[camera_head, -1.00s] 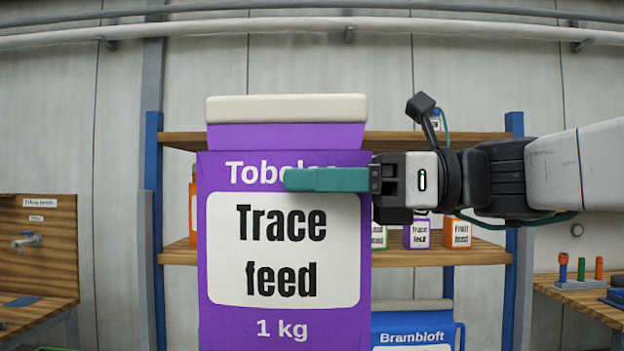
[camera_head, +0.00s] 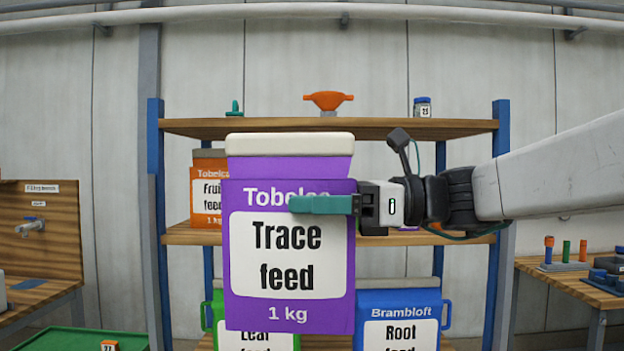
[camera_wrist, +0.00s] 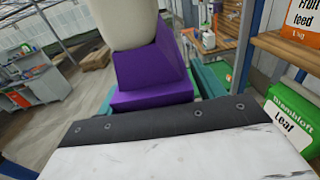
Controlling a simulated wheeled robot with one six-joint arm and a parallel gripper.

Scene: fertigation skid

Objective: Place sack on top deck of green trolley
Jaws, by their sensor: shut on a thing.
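The purple sack (camera_head: 290,200), labelled Trace feed 1 kg with a cream top band, hangs upright in front of the shelf. My gripper (camera_head: 322,205) is shut on its upper part, with one teal finger across the front face. In the wrist view the sack (camera_wrist: 150,75) shows from above, with teal finger parts beside it. A green surface with a raised edge, probably the trolley's top deck (camera_head: 75,340), shows at the lower left of the head view. The sack is apart from it, to its right and higher.
A blue-posted shelf (camera_head: 330,128) stands behind, holding an orange Fruit feed sack (camera_head: 208,190). Green Leaf feed (camera_head: 255,340) and blue Root feed (camera_head: 400,318) sacks sit lower. Wooden benches stand at left (camera_head: 45,235) and right (camera_head: 570,282). A small orange item (camera_head: 109,345) is on the green surface.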

